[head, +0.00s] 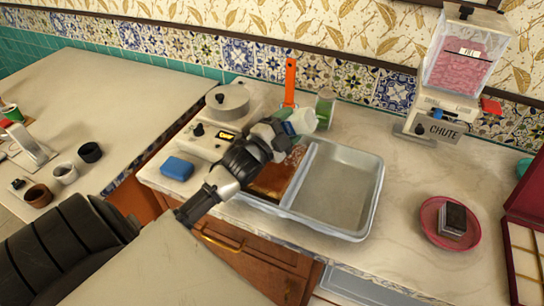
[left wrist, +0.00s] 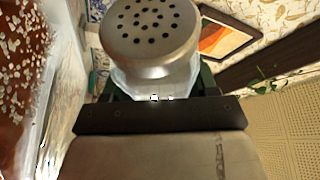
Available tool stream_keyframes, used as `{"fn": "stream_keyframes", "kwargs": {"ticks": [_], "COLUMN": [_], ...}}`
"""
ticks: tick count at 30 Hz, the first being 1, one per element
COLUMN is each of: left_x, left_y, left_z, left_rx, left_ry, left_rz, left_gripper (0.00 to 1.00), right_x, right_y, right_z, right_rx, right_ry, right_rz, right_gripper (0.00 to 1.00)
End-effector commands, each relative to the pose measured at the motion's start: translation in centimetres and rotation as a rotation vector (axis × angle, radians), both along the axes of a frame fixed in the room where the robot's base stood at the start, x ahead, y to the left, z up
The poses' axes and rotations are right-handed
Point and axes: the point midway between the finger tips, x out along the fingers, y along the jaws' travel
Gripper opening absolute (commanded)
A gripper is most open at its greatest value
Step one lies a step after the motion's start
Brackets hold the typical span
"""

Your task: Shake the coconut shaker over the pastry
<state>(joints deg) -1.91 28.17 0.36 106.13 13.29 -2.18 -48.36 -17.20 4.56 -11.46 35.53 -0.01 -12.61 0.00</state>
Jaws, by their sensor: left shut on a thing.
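My left gripper (head: 284,127) is shut on the coconut shaker (head: 303,121), a pale container held over the back of the two-part tray (head: 372,205). In the left wrist view the shaker's round metal cap (left wrist: 152,38) with several holes shows large, and the shaker looks tilted. A flat brown pastry (head: 271,182) lies in the tray's left compartment, partly hidden by my left arm. In the left wrist view a brown surface (left wrist: 14,62) with many white flakes on it shows at the left edge. My right gripper is not in view.
A green-tinted glass jar (head: 325,108) and an orange upright tool (head: 290,80) stand behind the tray. A blue sponge-like block (head: 177,168) lies to the left. A chute dispenser (head: 440,105) and a pink plate (head: 431,222) with a small dark cake (head: 455,218) are to the right.

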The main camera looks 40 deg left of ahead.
Motion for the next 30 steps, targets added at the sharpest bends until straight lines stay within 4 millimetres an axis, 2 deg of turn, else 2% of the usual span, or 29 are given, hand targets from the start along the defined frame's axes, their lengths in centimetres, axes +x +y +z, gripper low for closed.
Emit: {"fn": "stream_keyframes", "kwargs": {"ticks": [11,19,27,30], "left_x": [-0.1,-0.1,-0.1,-0.1], "left_y": [0.5,0.5,0.5,0.5], "left_z": [0.1,2.9,-0.2,0.0], "left_rx": [0.0,0.0,0.001,0.001], "left_ry": [-0.001,-0.002,-0.001,-0.002], "left_rz": [0.0,0.0,0.0,0.0], "left_gripper": [0.29,0.29,0.29,0.29], "right_x": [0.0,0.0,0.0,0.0], "right_y": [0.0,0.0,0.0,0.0], "right_z": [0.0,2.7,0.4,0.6], "right_rx": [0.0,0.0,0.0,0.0], "right_ry": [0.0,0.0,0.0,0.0], "right_rz": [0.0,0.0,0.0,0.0], "right_gripper": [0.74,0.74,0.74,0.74]}}
